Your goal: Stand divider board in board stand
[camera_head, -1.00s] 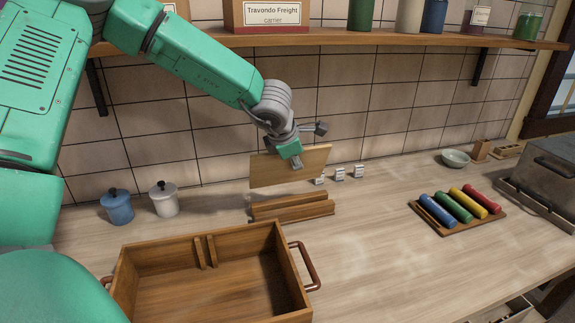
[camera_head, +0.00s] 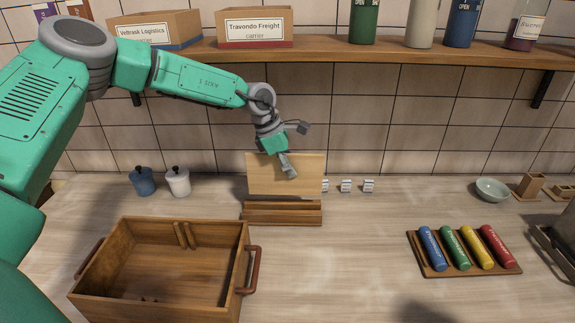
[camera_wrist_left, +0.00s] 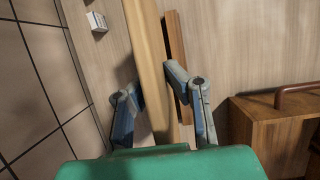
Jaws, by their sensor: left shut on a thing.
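The divider board (camera_head: 262,176) is a flat light-wood panel, held upright just behind and above the board stand in the head view. The board stand (camera_head: 282,217) is a low brown wooden block with a lengthwise slot, on the counter. My left gripper (camera_head: 289,170) is shut on the board near its upper right part. In the left wrist view the board (camera_wrist_left: 149,60) runs between my two fingers, with part of the stand (camera_wrist_left: 176,45) beside it on the right. I cannot tell whether the board's lower edge touches the stand. My right gripper is not in view.
An open wooden crate (camera_head: 105,295) with handles stands front left. Blue and white jars (camera_head: 178,183) stand behind it. Small white-grey blocks (camera_head: 346,186) sit right of the board. A tray of coloured rollers (camera_head: 428,266) lies to the right. A shelf (camera_head: 330,52) runs above.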

